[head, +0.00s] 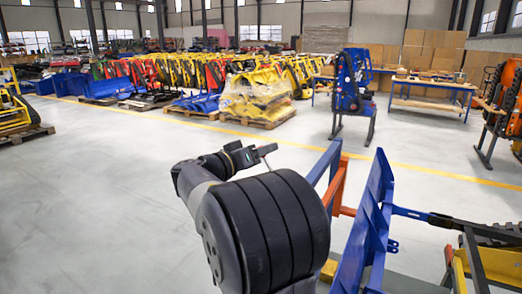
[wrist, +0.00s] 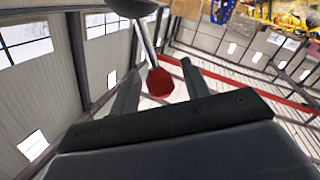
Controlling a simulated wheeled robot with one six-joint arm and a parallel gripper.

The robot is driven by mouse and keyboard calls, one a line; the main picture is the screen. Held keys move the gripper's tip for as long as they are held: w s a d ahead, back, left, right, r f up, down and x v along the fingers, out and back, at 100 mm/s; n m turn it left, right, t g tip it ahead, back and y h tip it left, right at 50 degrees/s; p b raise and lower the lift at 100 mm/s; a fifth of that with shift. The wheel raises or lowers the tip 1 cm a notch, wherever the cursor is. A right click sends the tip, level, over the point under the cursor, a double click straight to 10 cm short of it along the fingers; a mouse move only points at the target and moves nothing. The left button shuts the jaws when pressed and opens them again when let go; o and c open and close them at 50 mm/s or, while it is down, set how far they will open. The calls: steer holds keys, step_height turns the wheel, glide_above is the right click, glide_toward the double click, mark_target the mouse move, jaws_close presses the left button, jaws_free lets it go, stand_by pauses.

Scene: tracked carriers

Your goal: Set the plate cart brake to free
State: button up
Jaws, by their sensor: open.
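My gripper (wrist: 160,66) is open, with its two dark fingers apart in the wrist view. A red ball knob (wrist: 160,83) shows between the fingers, at the end of a thin metal rod (wrist: 146,45). The rod runs up to a dark rounded piece (wrist: 132,8) at the top edge. I cannot tell whether the knob touches a finger, or whether this is the brake lever. In the head view my gripper (head: 262,152) is small, beyond my thick dark arm. No plate cart or brake marking can be made out for sure; my arm hides part of the area.
A blue frame (head: 372,225) and an orange post (head: 338,185) stand close to the right of my arm. A blue stand (head: 352,85) and a workbench (head: 432,88) are farther back. Yellow parts (head: 257,98) lie on a pallet.

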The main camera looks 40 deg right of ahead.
steer(key=shift+c, duration=0.4)
jaws_close()
